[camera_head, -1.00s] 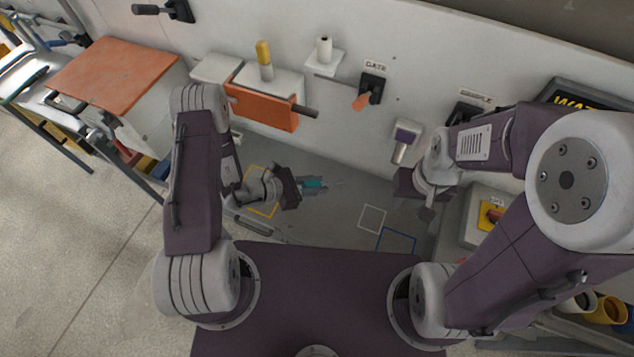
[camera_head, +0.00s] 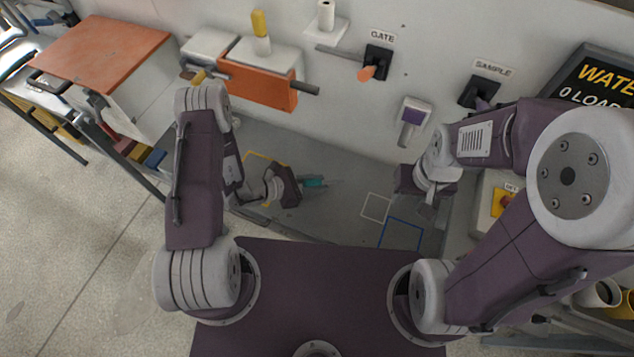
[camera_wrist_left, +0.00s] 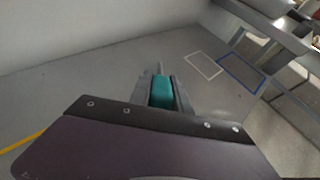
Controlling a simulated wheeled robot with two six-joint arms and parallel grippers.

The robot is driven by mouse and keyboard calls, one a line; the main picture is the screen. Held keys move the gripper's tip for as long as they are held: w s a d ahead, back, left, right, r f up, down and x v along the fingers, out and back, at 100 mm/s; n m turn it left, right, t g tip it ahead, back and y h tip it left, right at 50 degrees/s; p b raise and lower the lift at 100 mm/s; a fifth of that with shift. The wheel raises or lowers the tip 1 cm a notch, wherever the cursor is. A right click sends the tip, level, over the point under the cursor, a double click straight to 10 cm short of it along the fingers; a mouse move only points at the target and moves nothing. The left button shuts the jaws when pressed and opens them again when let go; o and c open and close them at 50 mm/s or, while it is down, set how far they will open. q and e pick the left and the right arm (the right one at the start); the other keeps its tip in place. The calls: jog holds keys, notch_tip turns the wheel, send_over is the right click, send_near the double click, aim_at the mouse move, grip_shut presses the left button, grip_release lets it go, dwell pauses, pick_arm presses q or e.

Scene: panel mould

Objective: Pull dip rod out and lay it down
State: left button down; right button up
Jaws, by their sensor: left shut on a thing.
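My left gripper (camera_head: 299,184) is shut on a teal-handled tool (camera_head: 315,183) with a thin grey shaft. The left wrist view shows the teal handle (camera_wrist_left: 162,92) between both fingers, with the shaft pointing ahead. It appears held above the grey floor area; its height is hard to tell. A yellow upright handle (camera_head: 260,24) stands on a white block at the wall. I cannot tell for sure which of these is the dip rod. My right gripper (camera_head: 427,208) hangs near the wall at right; its fingers are too small to judge.
White (camera_head: 376,207) and blue (camera_head: 401,234) outlined squares mark bare grey surface right of the tool. An orange panel (camera_head: 262,85) with a dark bar juts from the wall. A gate lever (camera_head: 367,72) and a purple-and-white holder (camera_head: 413,113) are on the wall. An orange-topped table (camera_head: 95,62) stands left.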

pick_arm(q)
jog(key=c, duration=1.1)
grip_release()
jog(key=v, duration=0.9)
